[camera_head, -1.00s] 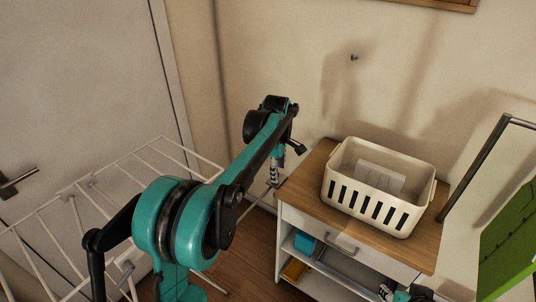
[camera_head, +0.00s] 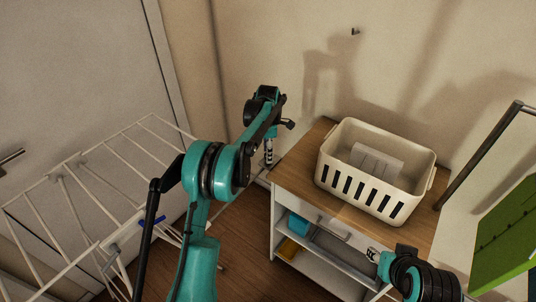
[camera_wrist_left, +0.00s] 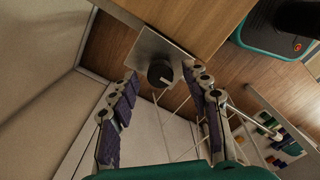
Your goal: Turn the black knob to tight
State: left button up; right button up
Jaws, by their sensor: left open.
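The black knob (camera_wrist_left: 159,74) sits on a square metal plate (camera_wrist_left: 152,48) at the wooden edge in the left wrist view. My left gripper (camera_wrist_left: 160,76) is open, with its two dark-padded fingers spread on either side of the knob in the picture. I cannot tell whether either finger touches it. In the head view my left gripper (camera_head: 268,152) points down beside the left end of the wood-topped cabinet; the knob is not clear there. My right gripper (camera_head: 373,254) shows only in small part at the lower right, and its fingers cannot be made out.
A cream slotted basket (camera_head: 386,205) stands on the cabinet top (camera_head: 297,171). A white wire rack (camera_head: 105,149) stands at the left. A green panel (camera_head: 508,240) and a dark metal post (camera_head: 482,155) are at the right. Wooden floor (camera_head: 237,240) shows between rack and cabinet.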

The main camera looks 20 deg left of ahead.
pick_arm(q)
jog(key=shift+f, duration=0.15)
grip_shut()
jog(key=shift+m, duration=0.3)
jog(key=m+p, duration=0.1)
jog(key=m, duration=0.2)
jog(key=shift+m+p, duration=0.3)
jog(key=shift+p, duration=0.1)
jog(key=m+p, duration=0.1)
jog(key=m, duration=0.3)
jog(key=shift+m, duration=0.3)
jog(key=m+p, duration=0.1)
jog(key=m, duration=0.3)
jog(key=shift+m, duration=2.5)
